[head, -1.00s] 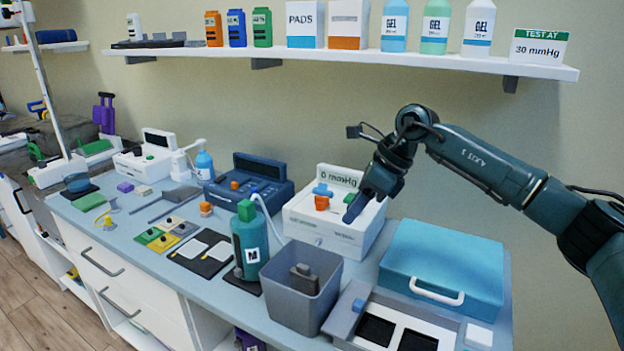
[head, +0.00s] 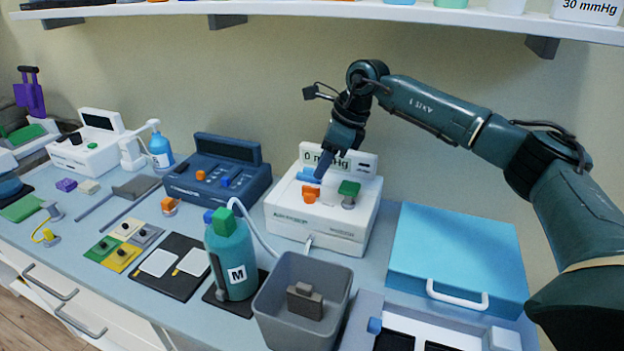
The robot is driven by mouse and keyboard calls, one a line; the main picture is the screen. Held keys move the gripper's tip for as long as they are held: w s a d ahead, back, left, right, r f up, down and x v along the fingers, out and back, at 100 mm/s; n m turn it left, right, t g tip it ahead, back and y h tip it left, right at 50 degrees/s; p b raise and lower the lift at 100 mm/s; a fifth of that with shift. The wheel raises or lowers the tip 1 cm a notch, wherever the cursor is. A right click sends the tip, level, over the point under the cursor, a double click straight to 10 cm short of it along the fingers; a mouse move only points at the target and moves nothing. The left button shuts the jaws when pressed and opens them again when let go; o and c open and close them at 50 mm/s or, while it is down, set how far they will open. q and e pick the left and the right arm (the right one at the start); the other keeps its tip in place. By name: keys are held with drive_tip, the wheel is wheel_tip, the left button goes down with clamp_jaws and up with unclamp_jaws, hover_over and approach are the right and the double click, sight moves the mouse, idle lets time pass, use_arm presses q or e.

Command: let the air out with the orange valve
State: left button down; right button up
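The orange valve (head: 311,193) is on top of the white machine (head: 316,222), whose display (head: 326,156) reads 0 mmHg and is partly covered by my gripper. A blue part (head: 308,176) is just behind the valve, and a green knob (head: 349,191) is to its right. My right gripper (head: 322,168) points down over the machine, in front of the display and close behind the orange valve. It looks empty, with its fingers seen edge-on, so their gap is not clear. My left gripper is out of view.
A green bottle marked M (head: 231,258) with a pale tube stands front left of the machine. A grey bin (head: 296,327) is in front. A light blue case (head: 455,255) lies to the right, a dark blue device (head: 218,172) to the left. A shelf (head: 400,12) hangs above.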

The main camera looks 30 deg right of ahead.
sight(310, 187)
drive_tip(key=x, duration=0.6)
drive_tip(key=shift+w+a, duration=0.1)
drive_tip(key=shift+c, duration=0.2)
drive_tip(key=c, duration=0.6)
